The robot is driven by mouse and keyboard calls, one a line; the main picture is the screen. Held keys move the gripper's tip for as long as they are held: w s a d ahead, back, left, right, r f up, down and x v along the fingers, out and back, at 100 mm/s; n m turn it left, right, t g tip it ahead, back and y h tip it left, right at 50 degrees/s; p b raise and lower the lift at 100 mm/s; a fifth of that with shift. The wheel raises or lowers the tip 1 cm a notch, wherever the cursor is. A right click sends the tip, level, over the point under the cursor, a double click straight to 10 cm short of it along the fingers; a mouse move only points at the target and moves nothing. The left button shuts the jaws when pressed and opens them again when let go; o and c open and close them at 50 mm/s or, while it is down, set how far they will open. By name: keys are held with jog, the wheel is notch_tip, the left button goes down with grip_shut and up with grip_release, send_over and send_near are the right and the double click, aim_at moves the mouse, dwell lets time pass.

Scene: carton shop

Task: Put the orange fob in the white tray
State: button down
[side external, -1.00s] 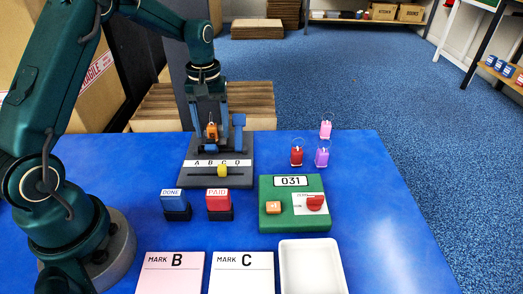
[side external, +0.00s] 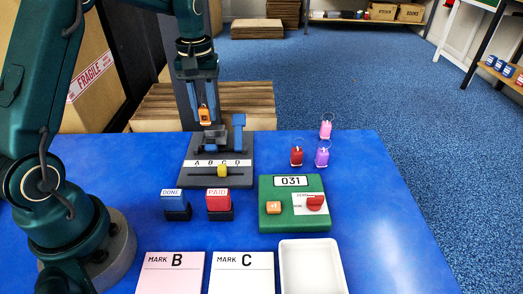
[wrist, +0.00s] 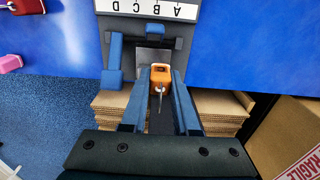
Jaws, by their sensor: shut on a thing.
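The orange fob (side external: 205,114) hangs between the fingers of my gripper (side external: 199,104), above the back of the dark lettered stand. In the wrist view the orange fob (wrist: 160,76) shows at the fingertips, its metal ring between the two blue fingers of my gripper (wrist: 161,86). My gripper is shut on it. The white tray (side external: 341,272) sits at the front right of the blue table, cut by the lower picture edge, and the part in view is empty.
The dark stand (side external: 188,177) has blue posts and a yellow slider. Red (side external: 296,157), purple (side external: 322,157) and pink (side external: 326,130) fobs stand at right.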

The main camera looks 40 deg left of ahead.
jog(key=s+a+r, duration=0.6)
jog(key=s+a, duration=0.1)
jog(key=w+d+m, duration=0.5)
jog(key=w+d, duration=0.1)
jog(key=d, duration=0.5)
jog(key=m, duration=0.9)
send_over(310, 276)
notch_tip(310, 276, down, 8)
jog(key=shift+a+r, duration=0.1)
jog(key=shift+f, duration=0.2)
jog(key=shift+f+n, duration=0.3)
jog(key=shift+f, duration=1.65)
jog(key=shift+f, duration=0.1)
